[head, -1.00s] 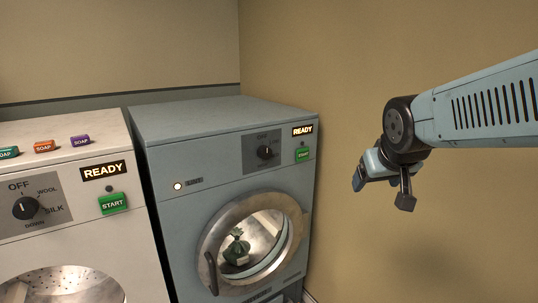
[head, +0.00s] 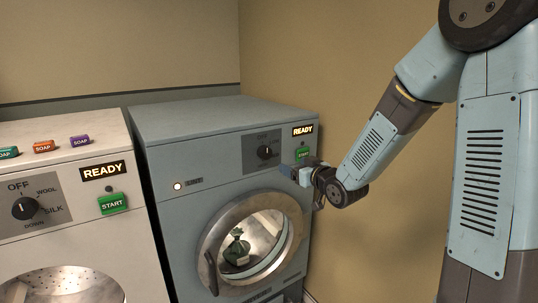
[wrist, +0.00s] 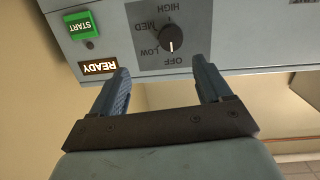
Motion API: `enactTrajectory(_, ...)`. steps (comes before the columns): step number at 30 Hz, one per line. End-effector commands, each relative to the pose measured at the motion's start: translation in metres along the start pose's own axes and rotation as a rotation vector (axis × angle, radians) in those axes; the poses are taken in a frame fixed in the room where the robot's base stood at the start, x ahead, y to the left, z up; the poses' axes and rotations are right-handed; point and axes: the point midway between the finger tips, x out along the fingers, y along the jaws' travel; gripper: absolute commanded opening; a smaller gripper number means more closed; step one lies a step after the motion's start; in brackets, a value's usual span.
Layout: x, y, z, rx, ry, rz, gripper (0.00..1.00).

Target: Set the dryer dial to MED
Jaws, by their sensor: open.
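The blue-grey dryer (head: 187,226) stands against the wall in the head view. Its black dial (head: 265,152) sits on a grey panel. In the wrist view, upside down, the dial (wrist: 172,39) has marks OFF, LOW, MED and HIGH around it, and its white pointer line points toward OFF. My gripper (head: 302,171) is in front of the dryer's right side, below and right of the dial. In the wrist view my gripper (wrist: 161,68) is open and empty, its two fingers apart from the dial, which lies beyond the fingertips.
The dryer's green START button (wrist: 82,25) and lit READY sign (wrist: 98,67) are beside the dial. Its round door (head: 214,232) looks shut, with a dark green item (head: 237,248) inside. A white washer (head: 71,247) with several soap boxes on top stands left. A bare wall is right.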

Motion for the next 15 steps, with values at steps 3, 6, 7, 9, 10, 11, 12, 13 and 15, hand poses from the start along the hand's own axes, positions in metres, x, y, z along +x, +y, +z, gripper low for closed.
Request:
enactTrajectory(3,0.007,-0.006,0.003,0.030,0.064,-0.038,0.78)
enactTrajectory(6,0.010,-0.010,0.002,0.043,0.096,-0.056,0.78)
enactTrajectory(7,0.011,-0.010,0.002,0.045,0.102,-0.059,0.78)
enactTrajectory(9,0.014,-0.011,0.001,0.048,0.109,-0.062,0.78)
enactTrajectory(10,0.016,-0.011,0.001,0.048,0.111,-0.063,0.78)
enactTrajectory(11,0.019,-0.011,0.000,0.049,0.112,-0.063,0.78)
enactTrajectory(12,0.023,-0.011,0.000,0.049,0.112,-0.062,0.78)
enactTrajectory(13,0.027,-0.012,-0.001,0.050,0.111,-0.062,0.78)
enactTrajectory(15,0.037,-0.012,-0.002,0.049,0.111,-0.062,0.78)
